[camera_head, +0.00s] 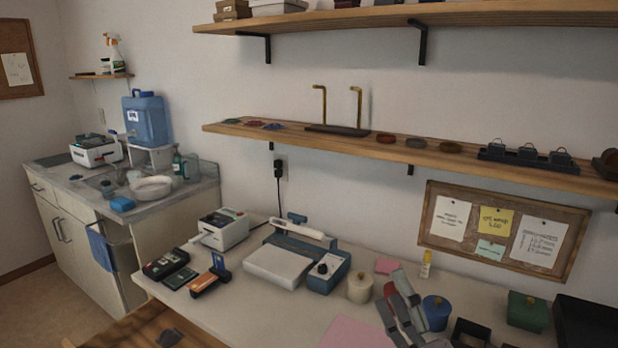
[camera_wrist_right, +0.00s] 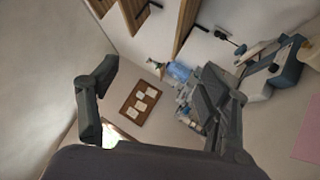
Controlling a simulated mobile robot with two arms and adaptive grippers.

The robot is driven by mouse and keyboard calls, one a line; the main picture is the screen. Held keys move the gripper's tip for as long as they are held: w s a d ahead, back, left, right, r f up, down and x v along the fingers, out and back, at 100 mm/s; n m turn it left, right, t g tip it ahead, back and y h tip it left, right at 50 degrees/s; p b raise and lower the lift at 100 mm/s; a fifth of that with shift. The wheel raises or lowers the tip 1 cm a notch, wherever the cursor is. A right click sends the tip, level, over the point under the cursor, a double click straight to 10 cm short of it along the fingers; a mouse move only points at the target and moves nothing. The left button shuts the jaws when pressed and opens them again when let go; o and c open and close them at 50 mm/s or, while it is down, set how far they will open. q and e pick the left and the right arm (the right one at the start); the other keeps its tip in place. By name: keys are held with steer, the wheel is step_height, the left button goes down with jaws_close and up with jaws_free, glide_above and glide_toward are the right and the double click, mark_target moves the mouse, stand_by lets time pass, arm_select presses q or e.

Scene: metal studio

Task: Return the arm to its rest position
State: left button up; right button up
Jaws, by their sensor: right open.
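My right gripper (camera_head: 393,292) shows at the lower right of the head view, in front of the white worktop, with its grey fingers pointing up. In the right wrist view the same gripper (camera_wrist_right: 158,80) has its two dark fingers spread wide apart, with nothing between them. Its palm fills the bottom of that view. My left gripper is in neither view.
The worktop (camera_head: 215,278) holds a white-and-blue sealer (camera_head: 283,262), a cream jar (camera_head: 360,287), a blue jar (camera_head: 437,312) and a green box (camera_head: 527,312). A pink sheet (camera_head: 352,334) lies left of my gripper. A wooden shelf (camera_head: 400,153) runs above.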

steer(key=s+d+f+m+g+h, duration=0.1)
steer(key=d+f+m+g+h, duration=0.1)
steer(key=d+f+m+h, duration=0.25)
steer(key=d+f+m+g+h, duration=0.2)
steer(key=f+m+h, duration=0.1)
steer(key=f+m, duration=0.35)
steer(key=s+d+f+m+g, duration=0.1)
steer(key=s+f+m+g, duration=0.3)
steer(key=f, duration=0.3)
steer(key=s+d+f+m+g, duration=0.25)
steer(key=s+f, duration=0.25)
steer(key=f, duration=0.3)
steer(key=s+a+f+m+g, duration=0.2)
steer(key=s+f+g, duration=0.2)
steer(key=s, duration=0.3)
steer(key=s+a+f+m+g, duration=0.1)
steer(key=s+f+m+g, duration=0.1)
steer(key=s+f+g, duration=0.35)
step_height(320, 180, down, 22)
steer(key=s+t, duration=0.1)
steer(key=s, duration=0.1)
steer(key=s+d+f+g, duration=0.1)
steer(key=s+d+f, duration=0.2)
steer(key=s+f, duration=1.4)
steer(key=shift+s+f, duration=0.3)
steer(key=shift+f, duration=0.1)
steer(key=shift+y, duration=0.25)
